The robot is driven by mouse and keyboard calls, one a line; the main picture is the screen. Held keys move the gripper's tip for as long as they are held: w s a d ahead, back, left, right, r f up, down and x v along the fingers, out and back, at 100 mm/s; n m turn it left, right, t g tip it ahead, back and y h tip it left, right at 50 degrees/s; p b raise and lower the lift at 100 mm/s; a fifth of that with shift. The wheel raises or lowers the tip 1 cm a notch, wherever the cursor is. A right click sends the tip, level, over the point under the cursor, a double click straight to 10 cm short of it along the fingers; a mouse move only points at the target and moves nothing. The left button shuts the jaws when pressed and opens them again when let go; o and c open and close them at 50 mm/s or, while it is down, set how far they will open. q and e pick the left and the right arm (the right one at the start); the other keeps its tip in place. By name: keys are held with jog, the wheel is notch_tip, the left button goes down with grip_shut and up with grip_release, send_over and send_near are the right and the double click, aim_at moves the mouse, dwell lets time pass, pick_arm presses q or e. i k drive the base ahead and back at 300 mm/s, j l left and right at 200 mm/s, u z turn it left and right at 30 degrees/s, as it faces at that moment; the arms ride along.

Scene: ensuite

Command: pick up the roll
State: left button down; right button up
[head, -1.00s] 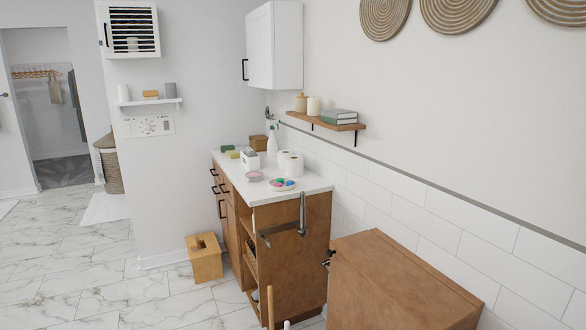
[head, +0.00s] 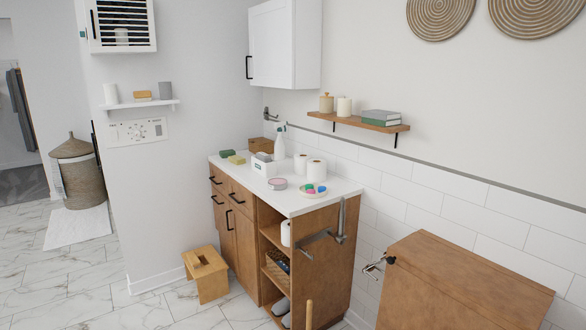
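Two white rolls stand upright on the white countertop (head: 296,204): a front roll (head: 316,170) and one just behind it to the left (head: 300,163). Another white roll (head: 286,233) stands in the cabinet's open upper side shelf, partly hidden by the cabinet's end panel. White rounded items (head: 282,306) lie in the lowest shelf; I cannot tell whether they are rolls. Neither of my grippers is in view.
A dish with coloured pieces (head: 313,191), a pink-topped tin (head: 278,184) and a spray bottle (head: 279,143) share the countertop. A metal bar (head: 320,237) juts from the cabinet's end. A wooden stool (head: 206,274) stands left; a wooden box (head: 465,285) right.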

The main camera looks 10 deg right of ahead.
aim_at(317, 167)
jog(key=i+j+z, duration=0.1)
jog(key=i+j, duration=1.25)
